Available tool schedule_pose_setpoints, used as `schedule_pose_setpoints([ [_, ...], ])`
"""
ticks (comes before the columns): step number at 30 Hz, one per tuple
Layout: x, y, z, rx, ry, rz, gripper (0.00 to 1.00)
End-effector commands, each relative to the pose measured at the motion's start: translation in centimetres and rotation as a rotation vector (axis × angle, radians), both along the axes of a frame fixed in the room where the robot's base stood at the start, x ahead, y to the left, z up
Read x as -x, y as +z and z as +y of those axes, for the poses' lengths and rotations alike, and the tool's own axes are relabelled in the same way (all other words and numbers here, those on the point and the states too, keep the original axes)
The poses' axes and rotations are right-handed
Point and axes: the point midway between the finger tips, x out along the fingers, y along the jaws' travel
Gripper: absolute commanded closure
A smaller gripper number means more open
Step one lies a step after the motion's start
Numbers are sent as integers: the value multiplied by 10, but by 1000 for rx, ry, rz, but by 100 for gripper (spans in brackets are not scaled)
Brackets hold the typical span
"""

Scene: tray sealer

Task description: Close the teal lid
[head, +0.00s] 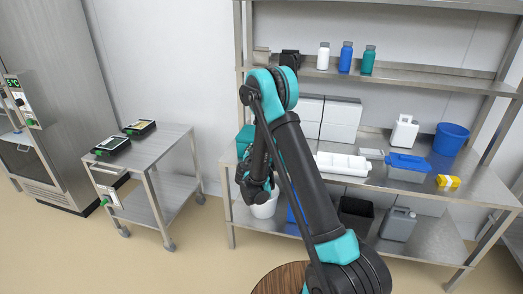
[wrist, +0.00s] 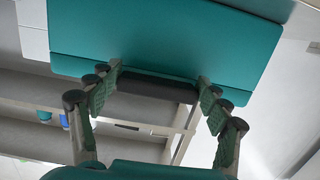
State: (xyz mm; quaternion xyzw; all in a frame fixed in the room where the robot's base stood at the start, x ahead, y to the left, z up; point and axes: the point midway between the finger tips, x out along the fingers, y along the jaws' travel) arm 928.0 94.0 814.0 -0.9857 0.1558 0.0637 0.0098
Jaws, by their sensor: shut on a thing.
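The teal lid (wrist: 165,40) fills the top of the wrist view as a broad flat panel, with a dark bar (wrist: 155,88) along its edge. My gripper (wrist: 157,95) has its fingers spread wide, one at each end of this bar, and is shut on it. In the head view my gripper (head: 257,188) hangs at the left end of the steel bench. A teal part (head: 245,139) shows just behind my arm there. My arm hides most of that spot, so the lid's angle cannot be told from the head view.
Bottles stand on the shelf above. A steel cart (head: 150,153) stands left, with open floor before it.

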Motion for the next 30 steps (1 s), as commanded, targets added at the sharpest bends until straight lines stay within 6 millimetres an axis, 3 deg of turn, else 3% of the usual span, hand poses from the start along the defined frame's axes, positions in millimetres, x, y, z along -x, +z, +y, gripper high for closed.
schedule_pose_setpoints([
  [7,0,-3,0,-7,-3,4,75],
  [8,0,-3,0,-7,-3,4,22],
  [13,0,-2,0,-5,-2,4,2],
  [24,0,1,0,-3,-1,2,2],
  [30,1,19,0,-2,-1,1,2],
])
